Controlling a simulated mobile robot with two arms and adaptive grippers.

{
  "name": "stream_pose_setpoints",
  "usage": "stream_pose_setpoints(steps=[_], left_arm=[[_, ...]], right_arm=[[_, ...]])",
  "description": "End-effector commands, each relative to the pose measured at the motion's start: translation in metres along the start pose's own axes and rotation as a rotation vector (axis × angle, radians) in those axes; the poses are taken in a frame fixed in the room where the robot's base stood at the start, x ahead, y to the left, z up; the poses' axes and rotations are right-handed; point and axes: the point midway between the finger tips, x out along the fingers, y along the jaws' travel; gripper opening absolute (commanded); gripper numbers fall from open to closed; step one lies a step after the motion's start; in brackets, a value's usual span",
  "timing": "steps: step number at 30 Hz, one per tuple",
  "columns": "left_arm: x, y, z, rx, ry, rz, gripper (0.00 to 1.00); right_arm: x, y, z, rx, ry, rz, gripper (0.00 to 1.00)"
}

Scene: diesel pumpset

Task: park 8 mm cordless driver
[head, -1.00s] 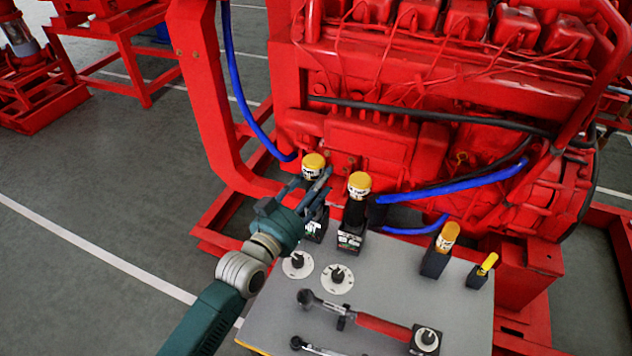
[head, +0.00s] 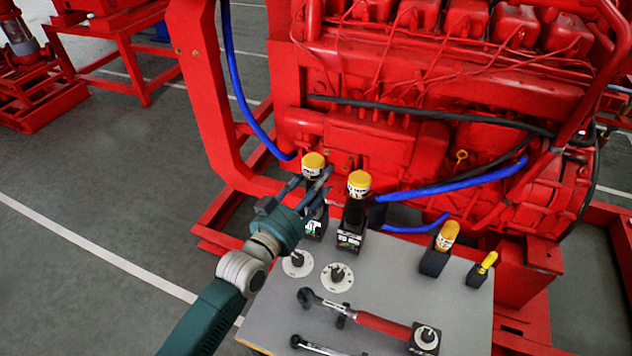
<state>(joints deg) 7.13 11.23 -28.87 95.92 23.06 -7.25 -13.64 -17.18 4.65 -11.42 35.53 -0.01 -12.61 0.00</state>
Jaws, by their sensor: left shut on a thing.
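A cordless driver with a yellow cap (head: 313,161) stands upright in a black holder (head: 315,229) at the back left of the grey board. My left gripper (head: 318,186) is shut around the driver's dark body, just below the yellow cap. Its fingers hide part of the body, and I cannot tell whether the driver is fully seated. A second yellow-capped driver (head: 358,190) stands upright in its own black holder (head: 350,237) to the right. I cannot read which one is 8 mm. My right gripper is not in view.
The grey board (head: 385,290) carries two round dials (head: 336,277), a red-handled torque wrench (head: 370,322), a smaller wrench (head: 315,346) and two yellow-topped tools (head: 446,237) in holders at right. The red engine (head: 400,150) rises close behind. Blue hoses (head: 455,187) run near the drivers.

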Motion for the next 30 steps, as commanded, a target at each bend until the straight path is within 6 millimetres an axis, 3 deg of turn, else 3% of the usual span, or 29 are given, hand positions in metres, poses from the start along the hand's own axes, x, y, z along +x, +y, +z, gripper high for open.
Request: stream_pose_setpoints(steps=[29, 30], left_arm=[[0.001, 0.001, 0.015, 0.001, 0.008, -0.001, 0.00], [0.001, 0.001, 0.014, 0.001, 0.009, -0.001, 0.52]], right_arm=[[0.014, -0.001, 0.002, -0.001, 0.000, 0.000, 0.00], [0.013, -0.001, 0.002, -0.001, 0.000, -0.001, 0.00]])
